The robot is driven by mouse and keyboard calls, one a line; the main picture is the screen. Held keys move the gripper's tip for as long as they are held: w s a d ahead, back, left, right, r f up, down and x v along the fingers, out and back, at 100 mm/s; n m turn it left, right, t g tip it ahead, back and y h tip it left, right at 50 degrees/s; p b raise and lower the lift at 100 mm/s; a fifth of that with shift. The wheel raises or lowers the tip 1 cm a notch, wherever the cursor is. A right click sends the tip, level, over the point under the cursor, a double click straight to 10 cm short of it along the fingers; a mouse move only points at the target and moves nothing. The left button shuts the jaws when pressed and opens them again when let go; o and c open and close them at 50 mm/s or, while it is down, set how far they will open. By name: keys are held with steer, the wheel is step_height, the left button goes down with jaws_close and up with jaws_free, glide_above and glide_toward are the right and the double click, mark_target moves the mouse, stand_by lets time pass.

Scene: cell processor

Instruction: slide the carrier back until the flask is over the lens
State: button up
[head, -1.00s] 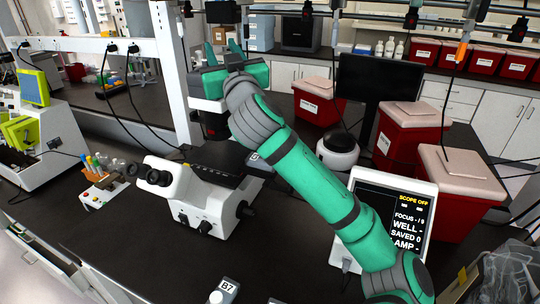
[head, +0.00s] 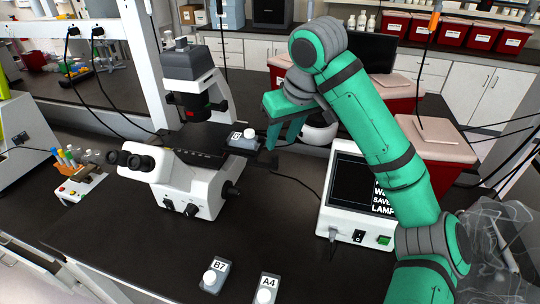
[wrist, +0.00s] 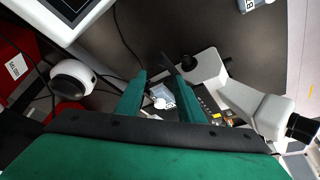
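The white microscope (head: 195,185) stands on the dark bench with its black stage (head: 185,145) on top. A small clear flask (head: 238,144) with a white cap and a label sits at the stage's right end, away from the dark condenser column (head: 190,105). The dark carrier (head: 236,152) shows only as an edge under it. The lens below the stage is hidden. My gripper (head: 273,138) is just right of the flask. In the wrist view my gripper (wrist: 162,90) has its fingers apart, with the flask (wrist: 160,100) seen between them; I see no contact.
A tube rack (head: 78,180) is at the left. Bench between microscope and display is clear except for a cable.

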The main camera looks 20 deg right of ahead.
mark_target(275, 155)
steer(key=x, duration=0.9)
jaws_close()
